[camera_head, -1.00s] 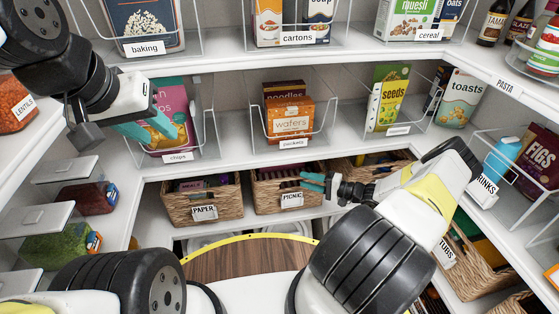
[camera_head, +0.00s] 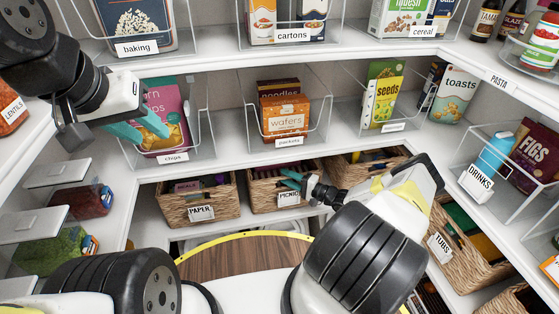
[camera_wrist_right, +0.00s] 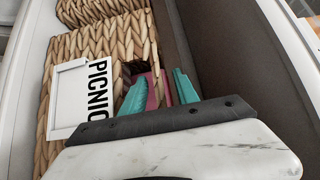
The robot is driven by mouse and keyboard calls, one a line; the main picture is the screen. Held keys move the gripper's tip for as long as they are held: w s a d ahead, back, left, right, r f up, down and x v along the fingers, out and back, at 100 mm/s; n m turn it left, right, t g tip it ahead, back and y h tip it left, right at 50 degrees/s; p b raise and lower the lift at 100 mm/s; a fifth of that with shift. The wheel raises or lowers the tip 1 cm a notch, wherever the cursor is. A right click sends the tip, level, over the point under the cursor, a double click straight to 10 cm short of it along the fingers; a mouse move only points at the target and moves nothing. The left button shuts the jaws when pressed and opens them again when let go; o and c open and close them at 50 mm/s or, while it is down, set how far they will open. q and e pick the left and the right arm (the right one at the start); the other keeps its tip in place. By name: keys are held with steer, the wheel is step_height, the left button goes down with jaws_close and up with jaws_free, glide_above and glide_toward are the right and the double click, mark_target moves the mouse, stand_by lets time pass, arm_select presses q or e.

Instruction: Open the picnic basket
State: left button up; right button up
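The picnic basket (camera_head: 262,197) is a woven brown basket on the lower shelf, with a white PICNIC label (camera_head: 288,198) on its front and dark and pinkish contents at its top. My right gripper (camera_head: 291,180) is at the right part of its front rim, just above the label. In the right wrist view, the teal fingers (camera_wrist_right: 160,92) are apart, near a dark notch in the woven front (camera_wrist_right: 117,40); a pink thing shows between them. Whether they touch the basket I cannot tell. My left gripper (camera_head: 146,127) is open and empty, before the chips bag (camera_head: 172,103).
The paper basket (camera_head: 178,207) stands to the left and another woven basket (camera_head: 345,174) to the right, partly behind my right arm. A round wooden table top (camera_head: 235,258) lies below in front.

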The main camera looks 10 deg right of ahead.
steer(key=shift+c, duration=0.3)
jaws_close()
steer(key=shift+s, duration=0.1)
stand_by(1.0)
